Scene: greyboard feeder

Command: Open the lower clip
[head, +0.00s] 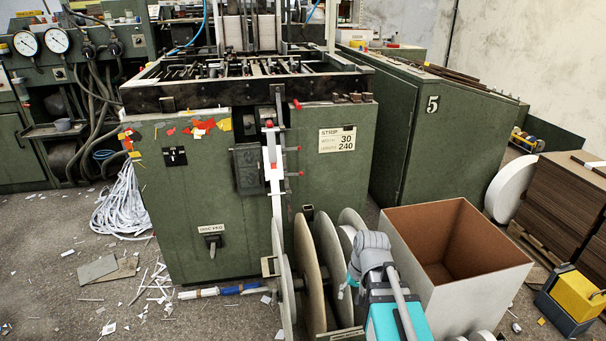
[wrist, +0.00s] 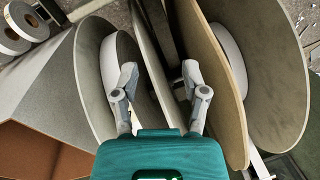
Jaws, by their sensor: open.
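The clip is not recognisable in the wrist view. My gripper (wrist: 159,67) is open in the wrist view, its two grey fingers apart over the reel discs. Nothing is clearly held between them. In the head view my teal and grey arm end is low, right of the reels and well below the clip.
Large reel discs (head: 308,270) stand on an axle before the machine and fill much of the wrist view. An open greyboard box (head: 465,285) stands to the right. A green cabinet (head: 405,130) is behind it. Paper scraps litter the floor at left.

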